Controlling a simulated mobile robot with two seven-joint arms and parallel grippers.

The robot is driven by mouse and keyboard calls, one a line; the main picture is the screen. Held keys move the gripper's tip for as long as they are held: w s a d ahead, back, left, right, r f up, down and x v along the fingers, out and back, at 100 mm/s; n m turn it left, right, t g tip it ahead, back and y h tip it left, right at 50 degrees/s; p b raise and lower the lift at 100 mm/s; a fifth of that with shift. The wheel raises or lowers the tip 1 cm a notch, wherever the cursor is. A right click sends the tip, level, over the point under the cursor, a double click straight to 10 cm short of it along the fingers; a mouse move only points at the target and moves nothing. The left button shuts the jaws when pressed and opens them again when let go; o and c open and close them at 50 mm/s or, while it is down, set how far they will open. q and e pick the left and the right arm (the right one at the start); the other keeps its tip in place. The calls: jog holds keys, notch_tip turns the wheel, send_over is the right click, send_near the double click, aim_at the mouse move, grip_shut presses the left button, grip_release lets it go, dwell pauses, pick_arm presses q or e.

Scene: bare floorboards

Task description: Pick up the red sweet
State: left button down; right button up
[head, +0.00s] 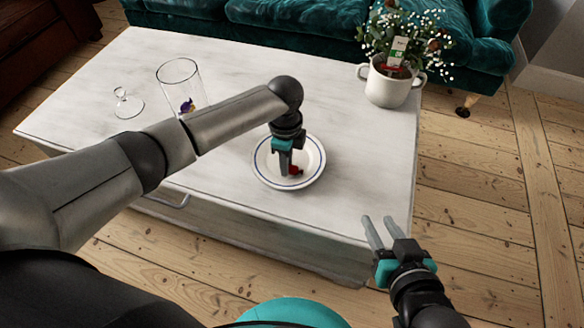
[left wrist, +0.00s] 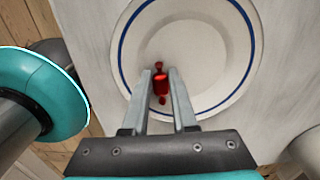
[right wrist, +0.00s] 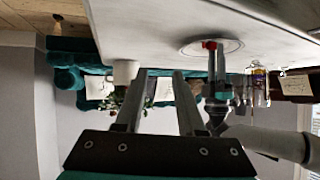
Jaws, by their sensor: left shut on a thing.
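The red sweet (left wrist: 160,88) is a small wrapped piece with twisted ends. It is between the fingertips of my left gripper (left wrist: 161,78) in the left wrist view, over the white plate with a blue ring (left wrist: 222,95). In the head view the red sweet (head: 295,170) shows beside my left gripper (head: 289,168), low over the plate (head: 313,177). I cannot tell whether the sweet still touches the plate. My left gripper is shut on the sweet. My right gripper (head: 373,233) is open and empty, off the table's front right corner.
The white table (head: 215,215) also carries a glass jar (head: 180,78) with a dark purple and yellow item in it, a glass lid (head: 127,104) and a potted plant in a white pot (head: 388,88). A teal sofa (head: 300,18) stands behind. The table's right front is clear.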

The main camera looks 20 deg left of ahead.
pick_arm(q)
jog(key=shift+r, duration=0.1)
pick_arm(e)
jog(key=shift+f, duration=0.1)
dwell(0.4)
